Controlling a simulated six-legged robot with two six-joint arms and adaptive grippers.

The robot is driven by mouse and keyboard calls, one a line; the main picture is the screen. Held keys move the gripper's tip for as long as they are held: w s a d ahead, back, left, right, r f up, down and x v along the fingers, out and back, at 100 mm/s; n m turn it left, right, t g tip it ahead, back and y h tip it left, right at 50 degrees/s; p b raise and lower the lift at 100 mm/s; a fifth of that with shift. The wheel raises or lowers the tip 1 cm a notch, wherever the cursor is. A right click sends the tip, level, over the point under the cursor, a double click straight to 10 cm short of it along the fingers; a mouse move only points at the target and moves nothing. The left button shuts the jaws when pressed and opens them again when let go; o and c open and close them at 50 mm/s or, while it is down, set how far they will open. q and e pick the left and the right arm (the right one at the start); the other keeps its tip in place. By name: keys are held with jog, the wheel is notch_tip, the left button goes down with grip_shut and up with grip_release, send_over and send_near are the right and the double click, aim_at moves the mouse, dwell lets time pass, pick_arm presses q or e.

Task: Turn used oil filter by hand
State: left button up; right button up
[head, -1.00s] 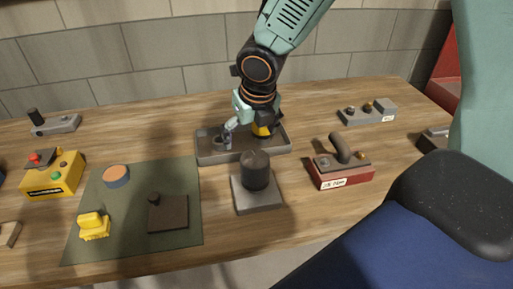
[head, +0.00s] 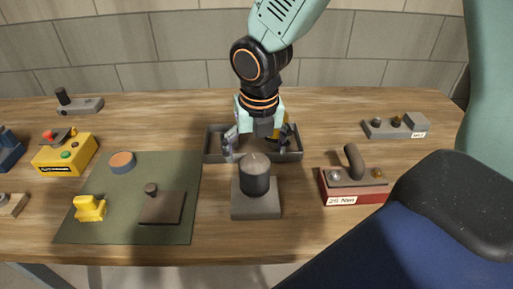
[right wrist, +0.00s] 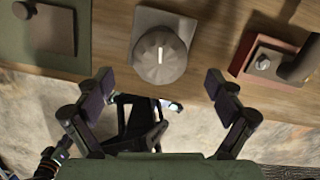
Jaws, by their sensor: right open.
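The used oil filter (head: 256,178) is a dark grey cylinder standing upright on a square grey base plate (head: 256,208) near the middle of the table. In the right wrist view the filter (right wrist: 160,57) shows its ridged round end with a pale line across it. My right gripper (head: 257,150) is open, just behind and above the filter in the head view. In the right wrist view its two fingers (right wrist: 162,88) are spread wide, with the filter between and beyond them, and nothing held. My left gripper is not in view.
A grey tray (head: 213,143) lies behind the filter, with a yellow item in it partly hidden. A red block with a curved handle (head: 352,190) stands to the right. A green mat (head: 118,225) with small parts and a yellow button box (head: 65,153) are to the left.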

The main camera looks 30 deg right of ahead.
jog(key=shift+s+d+f, duration=0.1)
jog(key=shift+f, duration=0.3)
jog(key=f+b, duration=0.1)
jog(key=f, duration=0.2)
jog(key=w+f+b, duration=0.1)
jog(key=f, duration=0.2)
jog(key=shift+w+f, duration=0.15)
jog(key=shift+f, duration=0.1)
jog(key=shift+d+f, duration=0.1)
jog(key=shift+f, duration=0.15)
